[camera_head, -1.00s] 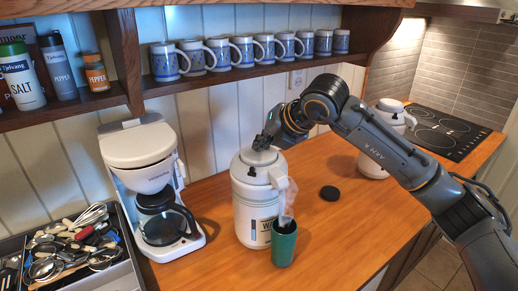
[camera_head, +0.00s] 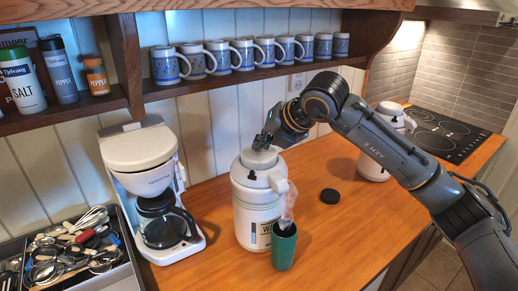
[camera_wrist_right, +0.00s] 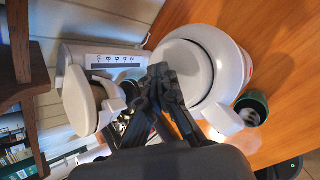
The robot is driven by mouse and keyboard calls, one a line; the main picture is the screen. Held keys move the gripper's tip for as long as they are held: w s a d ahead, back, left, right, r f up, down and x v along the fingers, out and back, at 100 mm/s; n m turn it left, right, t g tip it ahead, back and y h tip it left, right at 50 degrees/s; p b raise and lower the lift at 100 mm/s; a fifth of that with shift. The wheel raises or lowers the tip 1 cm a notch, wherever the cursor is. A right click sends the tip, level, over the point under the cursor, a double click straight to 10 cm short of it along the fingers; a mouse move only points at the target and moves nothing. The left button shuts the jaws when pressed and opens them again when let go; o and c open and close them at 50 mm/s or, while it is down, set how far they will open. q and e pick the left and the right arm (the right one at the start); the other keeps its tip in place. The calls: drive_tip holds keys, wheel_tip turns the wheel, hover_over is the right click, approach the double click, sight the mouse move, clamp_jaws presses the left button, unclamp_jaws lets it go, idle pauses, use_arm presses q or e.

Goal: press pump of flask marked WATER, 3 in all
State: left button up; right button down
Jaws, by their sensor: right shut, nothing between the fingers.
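The white flask marked WATER (camera_head: 250,215) stands upright on the wooden counter, its label partly hidden by the green cup. Its round pump top (camera_head: 261,158) is at the upper end, also seen in the wrist view (camera_wrist_right: 184,65). My right gripper (camera_head: 263,142) is shut and empty, fingertips down at the pump top; I cannot tell whether they touch it. The shut fingers (camera_wrist_right: 160,74) also show in the wrist view. A green cup (camera_head: 284,252) stands under the spout, with a pale wisp above it. My left gripper is not in view.
A white coffee maker (camera_head: 140,150) stands left of the flask, beside a utensil tray (camera_head: 128,275). A black disc (camera_head: 329,195) lies on the counter. Another white flask (camera_head: 375,165) is behind my right arm. A shelf with mugs (camera_head: 240,77) runs above.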

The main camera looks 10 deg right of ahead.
sight(261, 153)
drive_tip(key=shift+w+r, duration=0.1)
drive_tip(key=shift+r, duration=0.55)
drive_tip(key=shift+r, duration=0.15)
drive_tip(key=shift+r+p, duration=1.45)
drive_tip(key=shift+r, duration=1)
